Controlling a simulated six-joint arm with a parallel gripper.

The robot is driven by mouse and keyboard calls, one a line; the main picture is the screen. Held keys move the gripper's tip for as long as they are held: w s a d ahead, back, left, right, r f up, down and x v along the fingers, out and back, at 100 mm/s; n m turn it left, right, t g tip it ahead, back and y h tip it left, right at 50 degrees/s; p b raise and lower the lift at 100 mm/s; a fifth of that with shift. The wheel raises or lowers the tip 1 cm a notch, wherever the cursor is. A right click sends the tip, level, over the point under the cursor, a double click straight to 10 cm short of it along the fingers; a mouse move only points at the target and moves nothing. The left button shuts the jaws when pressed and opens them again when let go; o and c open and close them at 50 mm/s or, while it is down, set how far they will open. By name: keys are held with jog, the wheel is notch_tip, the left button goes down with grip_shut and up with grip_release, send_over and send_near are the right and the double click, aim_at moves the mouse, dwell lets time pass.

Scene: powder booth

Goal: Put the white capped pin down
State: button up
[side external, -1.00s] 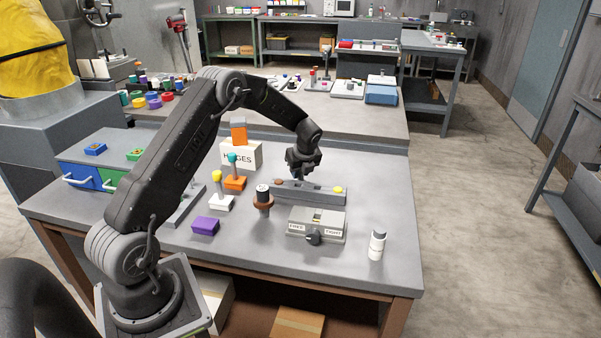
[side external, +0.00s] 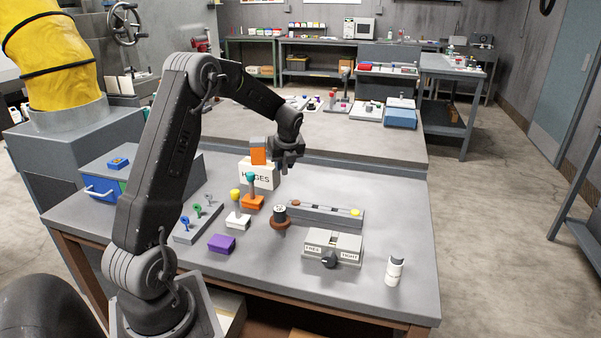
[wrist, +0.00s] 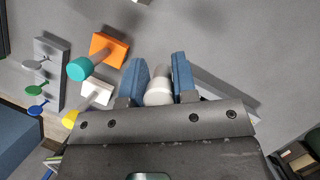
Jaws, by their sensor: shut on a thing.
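My gripper (side external: 287,168) hangs above the table, beside the upper right of the box lettered in black. In the wrist view, its two blue fingers (wrist: 157,68) are shut on the white capped pin (wrist: 159,96), with the rounded white cap toward the camera and a greyer part beyond it. The pin is too small and dark to make out in the side view. The grey rail (side external: 325,214) lies to the right and nearer the side camera, with a brown piece at its left end and a yellow one at its right.
An orange block with a teal knob (side external: 252,201) and a white block with a yellow knob (side external: 237,221) stand left of the rail. A lettered dial box (side external: 333,246), a brown-ringed cylinder (side external: 280,222), a purple block (side external: 221,243) and a white bottle (side external: 395,270) stand nearer. Bare tabletop lies behind the rail.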

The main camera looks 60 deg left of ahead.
jog(key=w+d+m+t+h, duration=0.1)
jog(key=w+d+m, duration=0.3)
jog(key=d, duration=0.4)
jog(key=w+d+r+m+t+h, duration=0.1)
jog(key=w+d+m, duration=0.3)
jog(key=d, duration=0.4)
jog(key=w+d+m+t+h, duration=0.1)
jog(key=w+d+m, duration=0.3)
jog(key=d, duration=0.3)
jog(key=shift+t, duration=0.3)
jog(key=w+d+f, duration=0.1)
jog(key=d+f, duration=0.1)
jog(key=d, duration=0.1)
jog(key=w+d+f, duration=0.2)
jog(key=d, duration=0.2)
jog(key=w+d+f, duration=0.2)
jog(key=d, duration=0.1)
jog(key=shift+w+d+f, duration=0.25)
jog(key=shift+d+f, duration=0.05)
jog(key=shift+w+d+f, duration=0.15)
jog(key=shift+d+f, duration=0.05)
jog(key=shift+f, duration=1.9)
